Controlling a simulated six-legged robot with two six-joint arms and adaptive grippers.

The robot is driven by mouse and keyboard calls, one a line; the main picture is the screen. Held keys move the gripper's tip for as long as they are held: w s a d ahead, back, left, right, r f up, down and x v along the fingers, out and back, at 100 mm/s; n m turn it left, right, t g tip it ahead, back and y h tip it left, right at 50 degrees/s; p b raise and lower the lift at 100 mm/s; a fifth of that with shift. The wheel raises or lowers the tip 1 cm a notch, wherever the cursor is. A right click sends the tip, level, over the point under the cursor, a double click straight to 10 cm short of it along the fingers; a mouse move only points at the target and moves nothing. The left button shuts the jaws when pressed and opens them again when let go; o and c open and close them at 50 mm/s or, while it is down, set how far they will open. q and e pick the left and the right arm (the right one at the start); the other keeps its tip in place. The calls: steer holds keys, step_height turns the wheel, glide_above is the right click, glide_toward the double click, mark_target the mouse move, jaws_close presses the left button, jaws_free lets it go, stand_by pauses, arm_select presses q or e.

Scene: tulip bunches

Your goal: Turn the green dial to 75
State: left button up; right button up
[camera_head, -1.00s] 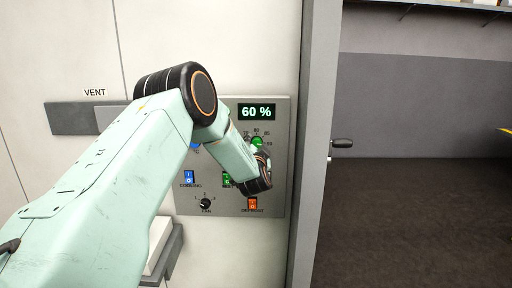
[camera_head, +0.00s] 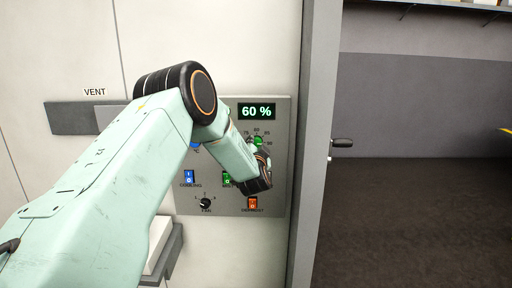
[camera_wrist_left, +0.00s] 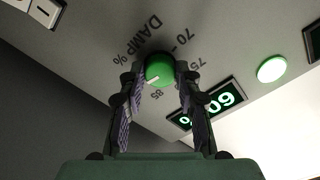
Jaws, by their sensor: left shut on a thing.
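The green dial (camera_wrist_left: 160,69) sits between the fingertips of my left gripper (camera_wrist_left: 159,77) in the left wrist view. The fingers are shut on its two sides, and a white pointer mark shows on its face. Printed numbers 70, 75 and 85 and the words DAMP % surround it. In the head view the green dial (camera_head: 258,141) peeks out above my wrist, which hides most of the fingers. The display (camera_head: 256,111) above it reads 60 %. My right gripper is not in view.
The grey control panel (camera_head: 281,190) also carries a blue rocker switch (camera_head: 189,177), a black fan knob (camera_head: 205,203), an orange switch (camera_head: 252,203) and a partly hidden green switch (camera_head: 227,178). A door handle (camera_head: 342,143) is to the right.

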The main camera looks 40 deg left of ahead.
arm_select(q)
steer(key=shift+f, duration=0.1)
steer(key=n+b, duration=0.2)
steer(key=n, duration=0.2)
steer(key=shift+f, duration=0.1)
steer(key=n+b, duration=0.3)
steer(key=n, duration=0.1)
steer(key=shift+n, duration=0.3)
steer(key=n+b, duration=0.3)
steer(key=n, duration=0.1)
steer(key=shift+d+n, duration=0.1)
steer(key=shift+n, duration=0.2)
steer(key=n+b, duration=0.3)
steer(key=shift+w+f+n+b, duration=0.1)
steer(key=shift+n+b, duration=0.2)
steer(key=shift+b, duration=0.05)
steer(key=n+b, duration=0.9)
steer(key=shift+r+n+b, duration=0.15)
steer(key=shift+n+b, duration=0.75)
steer(key=shift+n, duration=0.05)
steer(key=shift+r+n+b, duration=0.1)
steer(key=shift+n+b, duration=0.75)
steer(key=shift+n, duration=0.1)
